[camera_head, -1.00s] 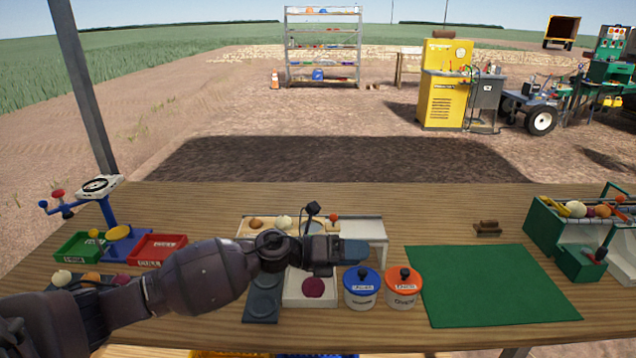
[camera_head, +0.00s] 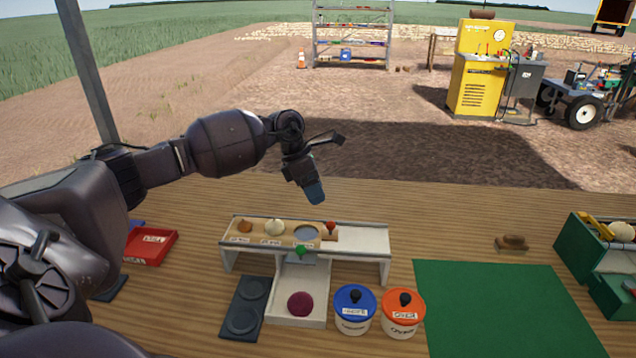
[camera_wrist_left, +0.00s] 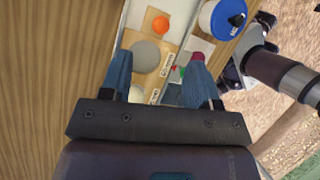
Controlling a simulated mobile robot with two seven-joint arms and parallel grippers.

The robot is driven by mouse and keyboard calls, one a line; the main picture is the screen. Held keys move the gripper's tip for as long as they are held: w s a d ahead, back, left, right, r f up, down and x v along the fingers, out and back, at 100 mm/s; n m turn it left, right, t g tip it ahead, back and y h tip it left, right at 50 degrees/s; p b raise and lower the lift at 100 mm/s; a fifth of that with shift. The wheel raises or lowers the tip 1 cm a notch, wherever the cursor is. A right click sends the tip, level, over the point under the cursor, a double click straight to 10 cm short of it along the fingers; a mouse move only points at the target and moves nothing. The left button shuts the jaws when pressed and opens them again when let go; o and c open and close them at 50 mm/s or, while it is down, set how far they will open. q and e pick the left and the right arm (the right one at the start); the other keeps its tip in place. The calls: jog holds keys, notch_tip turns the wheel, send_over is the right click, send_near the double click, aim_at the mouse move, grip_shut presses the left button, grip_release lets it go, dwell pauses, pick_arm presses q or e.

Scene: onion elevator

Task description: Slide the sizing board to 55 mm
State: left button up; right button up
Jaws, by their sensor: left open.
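The tan sizing board (camera_head: 257,238) lies along the left and middle of a white raised stand (camera_head: 365,240). It carries small labels, a small brown onion (camera_head: 245,226), a pale onion (camera_head: 275,228) and a grey round opening (camera_head: 306,234). A red knob (camera_head: 331,226) stands near its right end. A green knob (camera_head: 300,251) is at the stand's front. The label figures are too small to read. My left gripper (camera_head: 315,195) is open and empty, above and behind the stand, apart from it. In the left wrist view its blue fingers (camera_wrist_left: 158,72) point toward the board.
A white tray (camera_head: 315,318) with a purple onion (camera_head: 300,304) sits under the stand's front. A blue-lidded jar (camera_head: 355,308) and an orange-lidded jar (camera_head: 403,313) stand to its right. A dark plate (camera_head: 246,307) lies left. A green mat (camera_head: 500,310) covers the right.

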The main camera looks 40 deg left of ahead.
aim_at(330, 221)
pick_arm(q)
jog(key=x, duration=0.7)
jog(key=shift+d+f, duration=0.2)
jog(key=shift+f, duration=0.15)
jog(key=shift+x, duration=0.95)
